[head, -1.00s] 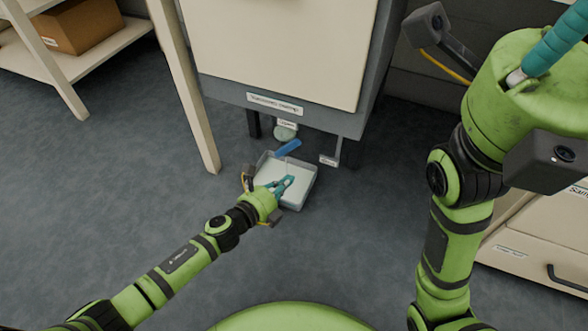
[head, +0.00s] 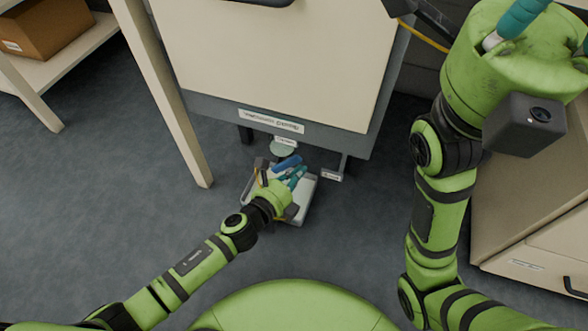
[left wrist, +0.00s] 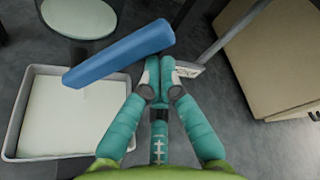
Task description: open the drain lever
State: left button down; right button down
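The blue drain lever (head: 287,162) sticks out below the grey-framed cabinet (head: 225,108), and it shows large and slanted in the left wrist view (left wrist: 120,54). My left gripper (head: 298,172) is right at the lever, low under the cabinet's front edge. In the left wrist view its teal fingertips (left wrist: 160,72) are together beside the lever's right end. The lever is not seen between them; whether they touch it I cannot tell. My right gripper (head: 535,22) is partly out of frame at the upper right, far from the lever.
A shallow grey tray (head: 306,205) with a pale inside sits on the floor below the lever. A round pale green outlet piece (head: 284,148) hangs above it. A labelled bracket (head: 333,174) stands right of the lever. A table leg (head: 178,125) is at the left.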

aim_at(291, 158)
pick_arm(q)
jog(key=shift+w+a+r+n+h, duration=0.15)
jog(key=shift+a+r+n+h, duration=0.1)
jog(key=shift+r+n+h, duration=0.25)
dwell(0.6)
jog(key=shift+w+a+r+n+t+h, duration=0.2)
jog(key=shift+a+r+n, duration=0.2)
jog(key=shift+n, duration=0.3)
jog(key=shift+w+a+r+n+t+h, duration=0.1)
jog(key=shift+a+r+n+t, duration=0.15)
jog(key=shift+a+n, duration=0.35)
jog(key=shift+w+a+r+n, duration=0.1)
jog(key=shift+a+r+n, duration=0.15)
jog(key=shift+n, duration=0.35)
